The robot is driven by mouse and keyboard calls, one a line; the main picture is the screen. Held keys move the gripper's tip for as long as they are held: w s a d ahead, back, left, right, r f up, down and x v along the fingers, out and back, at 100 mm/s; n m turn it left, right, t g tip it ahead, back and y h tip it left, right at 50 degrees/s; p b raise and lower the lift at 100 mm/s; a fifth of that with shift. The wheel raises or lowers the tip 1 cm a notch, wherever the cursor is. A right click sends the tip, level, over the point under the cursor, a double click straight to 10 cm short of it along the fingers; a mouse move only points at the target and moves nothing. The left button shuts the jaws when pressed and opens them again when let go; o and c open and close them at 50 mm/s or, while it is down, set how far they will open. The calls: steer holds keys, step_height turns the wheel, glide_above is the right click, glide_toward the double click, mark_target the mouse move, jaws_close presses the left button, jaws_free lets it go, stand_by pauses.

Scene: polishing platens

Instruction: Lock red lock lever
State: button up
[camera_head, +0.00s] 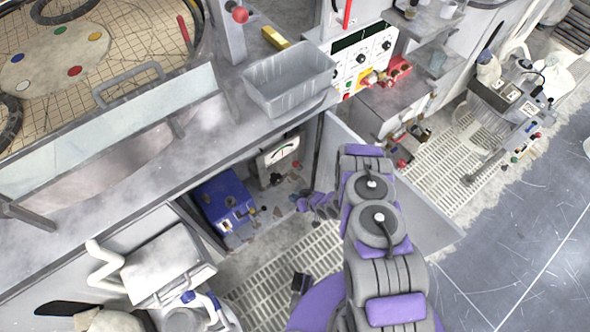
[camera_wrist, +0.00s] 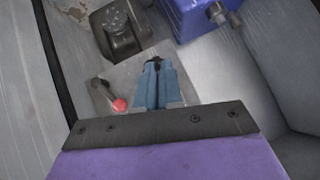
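The red lock lever (camera_wrist: 119,104) shows in the wrist view as a short rod with a round red knob. It sits on a grey plate (camera_wrist: 130,74), just left of my gripper. My gripper (camera_wrist: 157,65) has two blue-grey fingers side by side, close together, with nothing visible between them. The fingers lie over the plate and look apart from the knob, though the depth is hard to judge. In the head view my purple wrist (camera_head: 318,202) reaches into the open cabinet. The fingertips cannot be made out there, and I cannot clearly pick out this lever.
A blue box (camera_head: 222,203) and a gauge box (camera_head: 278,160) stand in the cabinet. The blue box (camera_wrist: 205,15) also shows in the wrist view, near a dark fitting (camera_wrist: 118,32). The open cabinet door (camera_head: 430,205) is right of my arm. Another red knob (camera_head: 239,14) is on a post above.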

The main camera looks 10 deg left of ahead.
mark_target(298, 166)
steer(key=n, duration=0.1)
steer(key=a+n+h+p, duration=0.1)
steer(key=n, duration=0.1)
steer(key=shift+s+a+f+g+h, duration=0.2)
steer(key=shift+f+g+h, duration=0.1)
steer(key=shift+g, duration=0.1)
jaws_close()
steer(key=w+a+r+n+t+h+p, duration=0.2)
steer(key=w+r+n+h+p, duration=0.4)
steer(key=r+n, duration=0.4)
steer(key=w+f+n+h+b, duration=0.1)
steer(key=w+f+b, duration=0.6)
steer(key=f+b, duration=0.1)
steer(key=shift+f+h+b, duration=0.3)
steer(key=shift+f, duration=0.55)
steer(key=shift+a+b, duration=0.1)
steer(key=shift+b, duration=0.55)
